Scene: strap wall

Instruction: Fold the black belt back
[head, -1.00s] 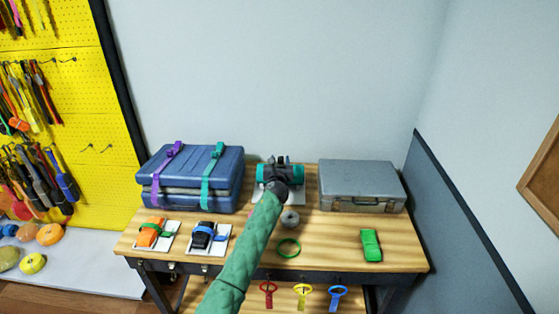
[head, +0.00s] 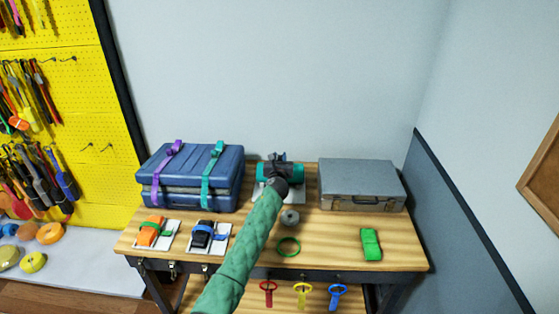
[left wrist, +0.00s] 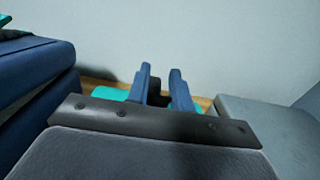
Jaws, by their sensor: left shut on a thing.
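A teal rolled bundle (head: 295,174) lies on a pale plate (head: 298,198) at the back middle of the bench. My left gripper (head: 279,162) is over the middle of the bundle, and my wrist covers part of it. In the left wrist view the two blue fingers (left wrist: 160,88) are close together with a dark strip (left wrist: 154,92) between them, which looks like the black belt. Teal shows on both sides of the fingers. Most of the belt and its loose end are hidden by my gripper. My right gripper is not in view.
A blue case (head: 190,178) with purple and teal straps stands left of the bundle, a grey case (head: 361,185) right. In front are a grey roll (head: 290,217), a green ring (head: 288,247), a green strap bundle (head: 371,244), and orange (head: 151,231) and dark (head: 203,235) bundles.

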